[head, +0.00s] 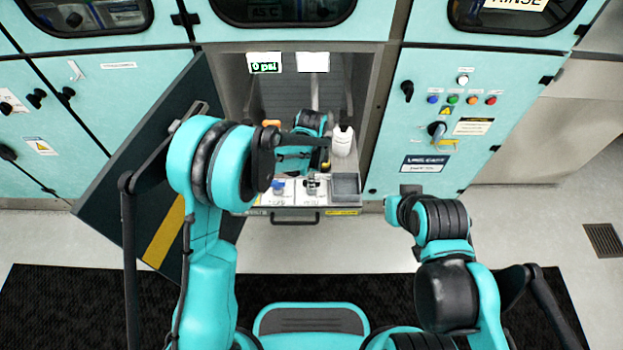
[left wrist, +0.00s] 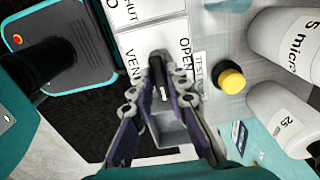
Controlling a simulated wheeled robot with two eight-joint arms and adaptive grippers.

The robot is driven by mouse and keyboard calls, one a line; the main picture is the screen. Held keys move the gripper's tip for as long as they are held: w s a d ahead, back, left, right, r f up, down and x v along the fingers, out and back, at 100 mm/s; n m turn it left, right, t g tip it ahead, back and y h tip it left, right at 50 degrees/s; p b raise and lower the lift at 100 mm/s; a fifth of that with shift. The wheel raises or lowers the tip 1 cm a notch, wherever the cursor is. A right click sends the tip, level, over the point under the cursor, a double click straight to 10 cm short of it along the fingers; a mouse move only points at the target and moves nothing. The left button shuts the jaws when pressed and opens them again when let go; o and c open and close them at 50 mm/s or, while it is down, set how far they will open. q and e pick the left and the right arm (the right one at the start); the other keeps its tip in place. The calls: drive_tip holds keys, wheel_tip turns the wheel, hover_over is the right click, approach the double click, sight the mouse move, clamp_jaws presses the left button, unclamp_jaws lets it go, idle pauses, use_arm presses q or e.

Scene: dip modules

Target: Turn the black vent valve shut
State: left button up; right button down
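My left arm reaches into the open bay in the head view. My left gripper (head: 311,180) is over the front panel there, small and partly covered by its own arm. In the left wrist view its two fingertips (left wrist: 159,66) are close together on either side of the black vent valve's handle (left wrist: 157,74) and appear closed on it. The handle is mostly hidden between the fingers. Printed labels reading SHUT, VENT and OPEN (left wrist: 184,52) surround the valve. I cannot tell the handle's exact angle. My right arm is folded at the right; its gripper is not in view.
A yellow knob (left wrist: 231,80) and white bottles (left wrist: 287,47) stand beside the valve. A blue knob (head: 278,186) is left of it, and a grey bin (head: 346,184) right. The open dark door (head: 150,165) flanks my left arm.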

use_arm(q)
drive_tip(key=shift+o, duration=1.1)
wheel_tip(320, 180, up, 12)
